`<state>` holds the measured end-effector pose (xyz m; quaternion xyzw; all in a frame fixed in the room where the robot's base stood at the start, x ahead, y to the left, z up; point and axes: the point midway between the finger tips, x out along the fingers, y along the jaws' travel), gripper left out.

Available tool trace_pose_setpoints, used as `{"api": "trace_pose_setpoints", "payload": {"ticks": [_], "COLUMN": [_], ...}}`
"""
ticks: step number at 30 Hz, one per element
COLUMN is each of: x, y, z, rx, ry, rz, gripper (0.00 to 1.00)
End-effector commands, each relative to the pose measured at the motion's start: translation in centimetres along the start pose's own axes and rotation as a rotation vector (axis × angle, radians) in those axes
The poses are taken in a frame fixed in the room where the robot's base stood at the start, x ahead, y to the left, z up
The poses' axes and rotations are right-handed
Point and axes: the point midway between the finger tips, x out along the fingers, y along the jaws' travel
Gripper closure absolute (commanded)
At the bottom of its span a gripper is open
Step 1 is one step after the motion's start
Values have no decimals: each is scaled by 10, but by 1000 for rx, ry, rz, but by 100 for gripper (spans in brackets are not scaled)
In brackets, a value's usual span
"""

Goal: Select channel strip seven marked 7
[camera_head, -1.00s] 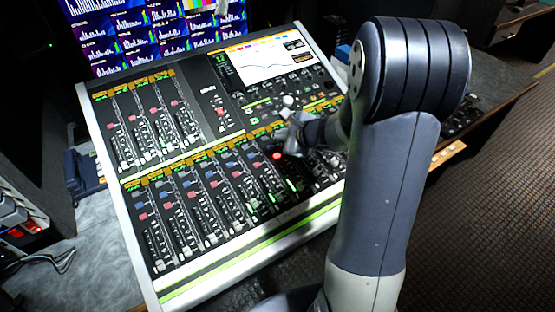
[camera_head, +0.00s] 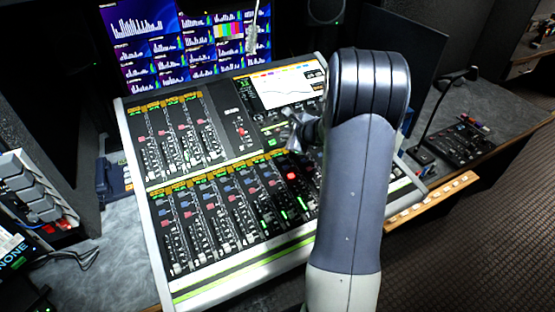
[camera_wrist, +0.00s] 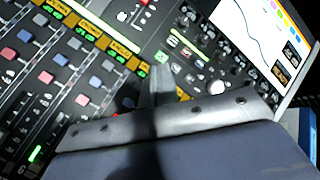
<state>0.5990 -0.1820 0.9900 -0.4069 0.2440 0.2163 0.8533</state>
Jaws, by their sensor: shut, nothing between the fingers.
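The mixing console (camera_head: 240,262) fills the middle of the head view, with an upper and a lower row of channel strips. The lower strips (camera_head: 235,205) have yellow labels, red and blue buttons and faders. No strip number is legible, so I cannot tell which is marked 7. One red button (camera_head: 291,176) is lit on the right part of the lower row; a bit of red shows in the wrist view (camera_wrist: 116,115). My gripper (camera_head: 297,122) is shut and empty above the console, beyond the lit button. Its fingers (camera_wrist: 160,82) are over the panel beside the yellow labels (camera_wrist: 84,26).
The console screen (camera_head: 285,86) is behind my gripper. A wall of monitors (camera_head: 180,45) stands at the back. My arm hides the right part of the lower row. A small control panel (camera_head: 457,143) sits on the desk at right; grey equipment (camera_head: 30,190) is at left.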

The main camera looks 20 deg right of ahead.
Motion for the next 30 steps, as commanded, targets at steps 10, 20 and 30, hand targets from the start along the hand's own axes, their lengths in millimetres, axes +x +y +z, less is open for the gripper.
{"api": "trace_pose_setpoints", "payload": {"ticks": [10, 20, 30], "x": [13, 46, 62], "y": [10, 34, 46], "z": [-10, -34, -45], "rx": [0, 0, -1], "ry": [0, 1, 0], "rz": [1, 2, 0], "gripper": [100, 100, 100]}}
